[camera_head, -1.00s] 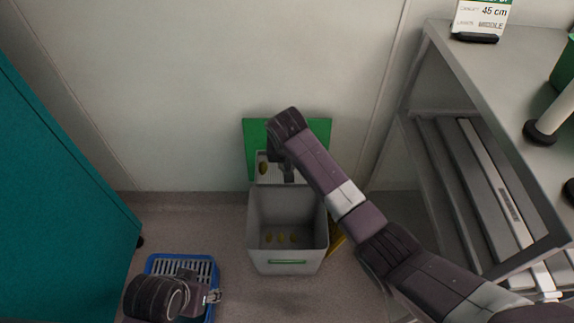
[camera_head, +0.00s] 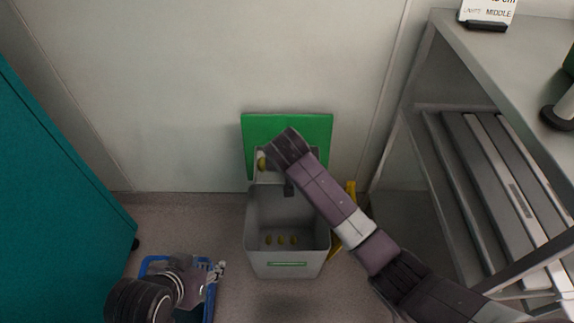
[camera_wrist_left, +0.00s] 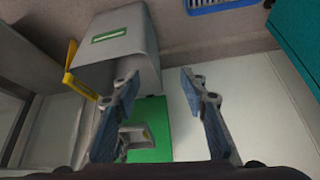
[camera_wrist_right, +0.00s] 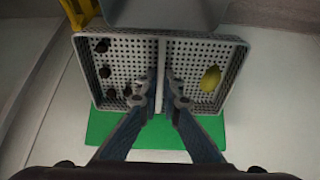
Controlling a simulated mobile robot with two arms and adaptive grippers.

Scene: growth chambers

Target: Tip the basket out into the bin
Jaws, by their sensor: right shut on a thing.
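The basket (camera_wrist_right: 125,38) is pale and perforated, with two compartments and a divider. Dark round pieces lie in its left compartment and a yellow-green one (camera_wrist_right: 210,78) in its right. My right gripper (camera_wrist_right: 162,85) is shut on the divider. In the head view, the basket (camera_head: 271,178) is mostly hidden behind my right wrist at the back of the bin's mouth. The grey bin (camera_head: 286,270) stands open, with three yellow-green pieces (camera_head: 281,240) inside. Its green lid (camera_head: 310,125) is up against the wall.
The blue crate (camera_head: 208,305) is on the floor at lower left, beside a teal cabinet (camera_head: 60,200). A grey shelf unit (camera_head: 450,60) stands on the right. A yellow object (camera_head: 350,190) is beside the bin. Floor shows between crate and bin.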

